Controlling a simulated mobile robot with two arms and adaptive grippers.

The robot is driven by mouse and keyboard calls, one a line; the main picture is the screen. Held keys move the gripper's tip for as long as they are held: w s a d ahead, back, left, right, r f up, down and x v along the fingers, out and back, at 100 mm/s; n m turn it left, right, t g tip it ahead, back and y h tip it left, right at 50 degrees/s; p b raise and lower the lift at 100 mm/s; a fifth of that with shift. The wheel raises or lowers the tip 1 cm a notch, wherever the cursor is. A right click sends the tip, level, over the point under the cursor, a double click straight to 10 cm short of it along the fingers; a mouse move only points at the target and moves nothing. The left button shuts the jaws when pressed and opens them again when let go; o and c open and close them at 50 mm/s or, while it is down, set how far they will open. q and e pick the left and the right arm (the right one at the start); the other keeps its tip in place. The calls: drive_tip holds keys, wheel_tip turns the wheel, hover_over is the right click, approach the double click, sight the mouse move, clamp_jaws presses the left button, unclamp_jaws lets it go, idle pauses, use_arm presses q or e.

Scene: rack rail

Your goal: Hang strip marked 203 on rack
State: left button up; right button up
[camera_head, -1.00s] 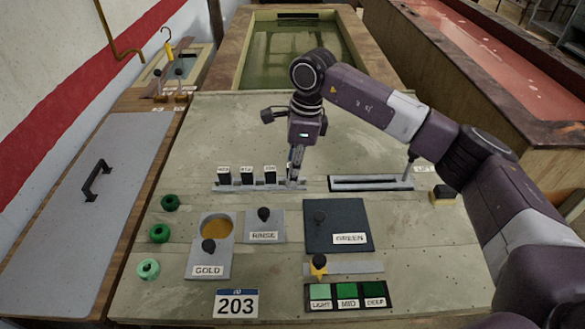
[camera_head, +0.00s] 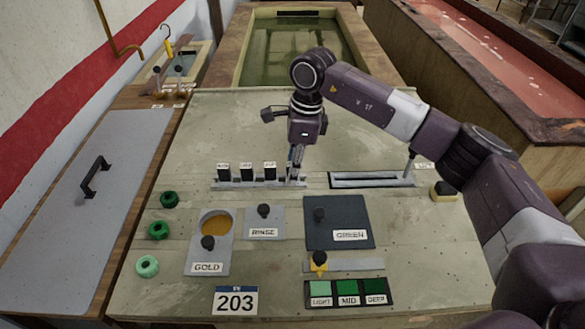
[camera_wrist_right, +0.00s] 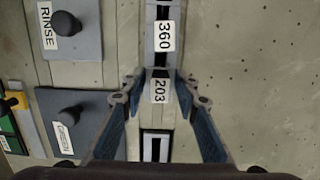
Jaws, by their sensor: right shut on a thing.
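My right gripper (camera_head: 296,168) points down at the right end of a pale rail (camera_head: 236,185) on the board. In the right wrist view the gripper (camera_wrist_right: 160,92) is shut on the strip marked 203 (camera_wrist_right: 160,91), its label between the fingertips. A strip marked 360 (camera_wrist_right: 165,36) is just beyond it. Whether strip 203 still touches the rail is hidden. My left gripper is not in view.
An empty slotted rail (camera_head: 370,182) lies to the right, with an upright lever (camera_head: 409,167) at its end. Nearer are GOLD (camera_head: 207,262), RINSE (camera_head: 264,223) and GREEN (camera_head: 339,222) plates with black knobs, and a 203 card (camera_head: 236,300). A green-filled tank (camera_head: 291,55) is behind.

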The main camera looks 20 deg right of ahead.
drive_tip(key=shift+f, duration=0.15)
drive_tip(key=o, duration=1.1)
drive_tip(key=shift+c, duration=0.2)
drive_tip(key=shift+r+p, duration=1.75)
drive_tip(key=shift+r, duration=1.8)
drive_tip(key=shift+f, duration=0.15)
